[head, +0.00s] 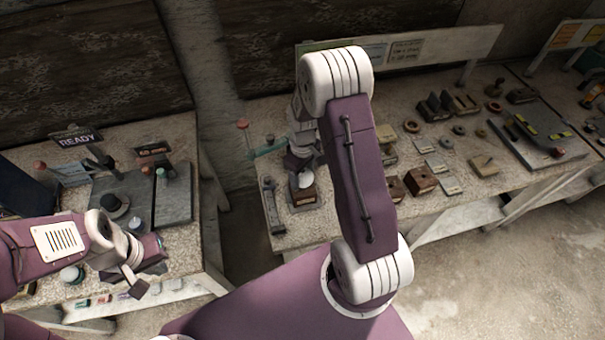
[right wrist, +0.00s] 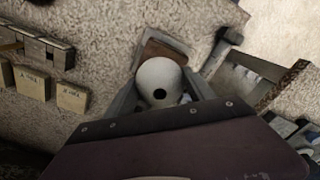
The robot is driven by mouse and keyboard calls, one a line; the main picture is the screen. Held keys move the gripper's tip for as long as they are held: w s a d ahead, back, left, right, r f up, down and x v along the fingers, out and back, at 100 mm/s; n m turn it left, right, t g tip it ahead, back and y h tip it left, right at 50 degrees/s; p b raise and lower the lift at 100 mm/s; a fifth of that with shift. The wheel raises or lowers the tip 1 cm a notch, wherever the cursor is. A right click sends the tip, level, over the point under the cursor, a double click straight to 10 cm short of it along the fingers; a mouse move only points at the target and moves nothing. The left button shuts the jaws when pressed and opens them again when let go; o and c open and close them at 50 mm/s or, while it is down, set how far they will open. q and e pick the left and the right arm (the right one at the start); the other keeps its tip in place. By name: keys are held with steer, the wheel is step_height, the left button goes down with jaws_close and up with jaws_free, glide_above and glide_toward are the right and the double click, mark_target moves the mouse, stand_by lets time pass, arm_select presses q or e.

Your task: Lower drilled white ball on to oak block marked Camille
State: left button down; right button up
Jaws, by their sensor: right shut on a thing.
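The drilled white ball (head: 304,181) is held between the fingers of my right gripper (head: 301,172), at the left end of the right-hand bench. In the right wrist view the ball (right wrist: 158,80) sits between the two fingers (right wrist: 160,100), its dark hole facing the camera. A brown wooden block (head: 304,197) is directly under the ball; its edge shows past the ball in the right wrist view (right wrist: 172,48). I cannot read a name on it, nor tell whether ball and block touch. My left gripper (head: 130,283) hangs by the left bench's front edge, its jaw state unclear.
A dark grey metal tool (head: 272,205) lies just left of the block. Other brown blocks (head: 420,178), rings and small plates lie to the right on the bench. A READY sign (head: 77,138) and a grey board (head: 172,195) are on the left bench. A gap separates the benches.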

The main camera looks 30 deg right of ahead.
steer(key=shift+f+b, duration=0.6)
steer(key=shift+f, duration=0.3)
steer(key=o, duration=1.7)
steer(key=shift+c, duration=0.2)
step_height(320, 180, up, 4)
steer(key=p, duration=0.3)
steer(key=shift+p, duration=0.4)
